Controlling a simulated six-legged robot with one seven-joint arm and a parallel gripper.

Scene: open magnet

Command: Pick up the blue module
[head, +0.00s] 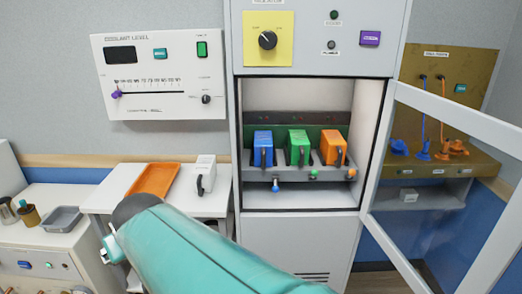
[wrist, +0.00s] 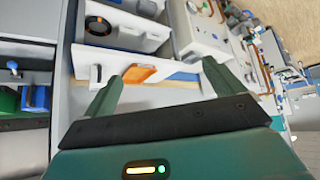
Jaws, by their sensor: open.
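The blue module (head: 262,145) stands upright in the left slot of the shelf in the open cabinet, with a dark handle on its front. In the wrist view the blue module (wrist: 36,97) shows at the left edge, outside the jaws. My gripper (wrist: 163,73) is open, with nothing between its two fingers. It is well apart from the module, over toward the side counter. In the head view my teal arm reaches across the front, and the jaws cannot be made out clearly.
A green module (head: 298,148) and an orange module (head: 334,148) stand right of the blue one. Small knobs line the shelf front below. The glass cabinet door (head: 445,180) hangs open at right. An orange tray (head: 154,180) and a white module (head: 204,173) sit on the counter.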

